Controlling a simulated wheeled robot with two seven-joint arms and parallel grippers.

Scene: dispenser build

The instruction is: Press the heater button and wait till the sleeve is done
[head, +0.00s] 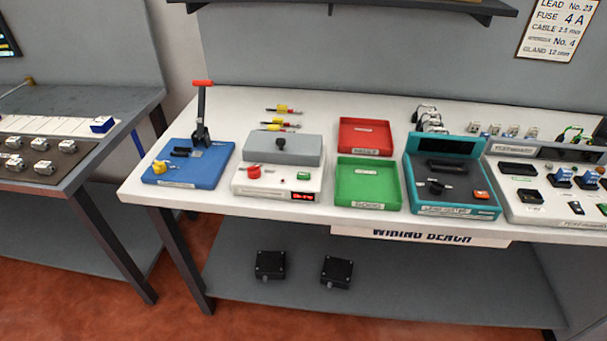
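A white box with a grey lid (283,150), which looks like the heater, stands on the white bench. The lid is down and has a black knob on top. The box's front panel has a red knob (254,172), a green button (303,176) and a small lit red display (304,196); its digits are too small to read. No sleeve can be made out; the inside of the box is hidden under the lid. Neither of my grippers is in view, and nothing touches the box.
A blue lever press (185,177) stands left of the box. A red tray (366,153), a green tray (368,200), a teal unit (470,211) and a grey panel (550,216) stand to the right. Yellow-red tools (280,126) lie behind the box. The bench's front strip is narrow.

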